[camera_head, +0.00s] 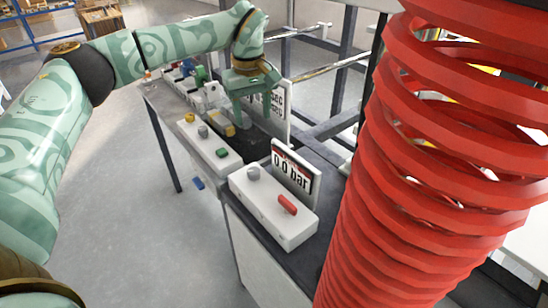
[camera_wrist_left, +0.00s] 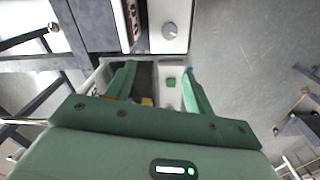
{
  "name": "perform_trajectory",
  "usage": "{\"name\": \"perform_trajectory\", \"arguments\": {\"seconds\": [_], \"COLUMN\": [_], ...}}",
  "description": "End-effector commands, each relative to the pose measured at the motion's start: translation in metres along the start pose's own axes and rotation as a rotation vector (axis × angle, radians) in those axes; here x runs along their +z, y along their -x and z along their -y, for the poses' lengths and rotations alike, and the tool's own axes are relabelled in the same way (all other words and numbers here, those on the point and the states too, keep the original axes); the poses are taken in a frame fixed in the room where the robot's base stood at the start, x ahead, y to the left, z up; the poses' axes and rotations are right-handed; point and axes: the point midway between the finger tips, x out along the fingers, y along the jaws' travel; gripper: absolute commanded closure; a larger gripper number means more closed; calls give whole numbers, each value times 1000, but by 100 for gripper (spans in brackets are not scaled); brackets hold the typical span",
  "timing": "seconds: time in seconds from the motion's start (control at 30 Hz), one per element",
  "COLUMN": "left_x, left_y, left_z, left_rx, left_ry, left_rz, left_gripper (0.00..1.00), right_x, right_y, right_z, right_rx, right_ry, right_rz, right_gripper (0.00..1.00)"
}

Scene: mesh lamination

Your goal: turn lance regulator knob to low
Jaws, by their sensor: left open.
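A white control box (camera_head: 270,212) carries a round grey knob (camera_head: 253,173), a red lever (camera_head: 287,204) and an upright display (camera_head: 291,172) reading 0.0 bar. The grey knob also shows at the top of the left wrist view (camera_wrist_left: 169,30), beyond my fingers. I cannot read any mark for its setting. My left gripper (camera_head: 256,112) is open, fingers pointing down, behind this box in the head view and apart from the knob. In the left wrist view, the open fingers (camera_wrist_left: 158,72) frame a dark area and a green button. My right gripper is out of view.
Another white box (camera_head: 215,150) with yellow, grey and green buttons stands beside a dark tray (camera_head: 236,150). A large red spiral hose (camera_head: 420,170) covers the right side. Metal frame posts (camera_head: 346,45) stand behind. Open grey floor (camera_head: 110,220) lies left of the bench.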

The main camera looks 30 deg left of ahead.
Motion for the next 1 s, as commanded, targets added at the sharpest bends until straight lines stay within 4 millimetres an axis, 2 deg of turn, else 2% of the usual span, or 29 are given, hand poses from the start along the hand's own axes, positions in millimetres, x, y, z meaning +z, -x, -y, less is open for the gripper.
{"name": "perform_trajectory", "arguments": {"seconds": [0.17, 0.27, 0.37, 0.7, 0.83, 1.0], "left_x": [5, 6, 7, 10, 10, 11], "left_y": [-3, -15, -35, -122, -145, -161], "left_z": [7, 7, 7, 10, 11, 11], "left_rx": [-34, -34, -35, -34, -33, -31], "left_ry": [-124, -135, -135, -133, -132, -132], "left_rz": [33, 34, 36, 37, 35, 34], "left_gripper": [47, 47, 47, 47, 47, 47], "right_x": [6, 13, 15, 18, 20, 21], "right_y": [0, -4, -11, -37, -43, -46], "right_z": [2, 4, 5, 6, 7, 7], "right_rx": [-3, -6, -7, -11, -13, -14], "right_ry": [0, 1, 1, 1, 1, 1], "right_rz": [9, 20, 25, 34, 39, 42], "right_gripper": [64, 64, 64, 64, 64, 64]}}
